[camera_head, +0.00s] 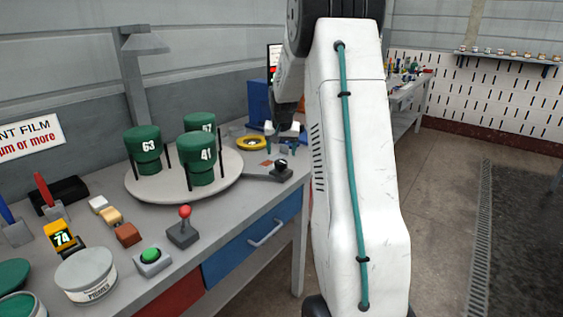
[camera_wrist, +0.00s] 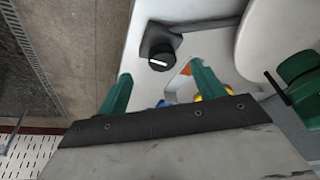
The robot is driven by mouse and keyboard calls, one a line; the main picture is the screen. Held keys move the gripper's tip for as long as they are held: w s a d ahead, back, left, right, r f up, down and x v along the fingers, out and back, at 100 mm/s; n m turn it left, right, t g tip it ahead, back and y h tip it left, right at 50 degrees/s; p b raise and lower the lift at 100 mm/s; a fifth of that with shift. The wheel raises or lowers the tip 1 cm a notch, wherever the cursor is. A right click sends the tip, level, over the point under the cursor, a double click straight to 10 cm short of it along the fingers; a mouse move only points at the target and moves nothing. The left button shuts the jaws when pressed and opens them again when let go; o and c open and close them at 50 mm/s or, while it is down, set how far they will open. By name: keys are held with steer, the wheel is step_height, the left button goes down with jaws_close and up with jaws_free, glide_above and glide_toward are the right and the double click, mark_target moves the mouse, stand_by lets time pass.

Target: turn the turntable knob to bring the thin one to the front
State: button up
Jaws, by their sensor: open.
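The round pale turntable (camera_head: 150,190) stands on the grey bench, bearing green cylinders marked 63 (camera_head: 143,145), 41 (camera_head: 200,160) and a partly hidden one (camera_head: 200,123) at the back. Cylinder 41 is at the near right and looks a little narrower than 63. The black turntable knob (camera_head: 281,165) sits on a grey mount right of the disc. In the wrist view, the knob (camera_wrist: 160,58) shows a white line, roughly level. My gripper (camera_wrist: 160,70) is open, its green fingers apart, and the knob appears between and just beyond the tips, not held.
A red-topped joystick (camera_head: 184,225), a green button (camera_head: 150,256), a yellow tag marked 74 (camera_head: 61,236) and small blocks (camera_head: 112,216) lie in front of the turntable. A yellow ring (camera_head: 251,143) lies behind the knob. The bench's front edge is close to the knob.

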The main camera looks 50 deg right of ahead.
mark_target(281, 162)
steer(key=shift+n+h, duration=0.3)
steer(key=shift+n, duration=0.2)
steer(key=x, duration=0.5)
steer(key=w+x, duration=0.1)
steer(key=x, duration=0.2)
steer(key=shift+d+r, duration=0.25)
steer(key=shift+d, duration=0.15)
steer(key=shift+t, duration=0.3)
steer(key=c, duration=1)
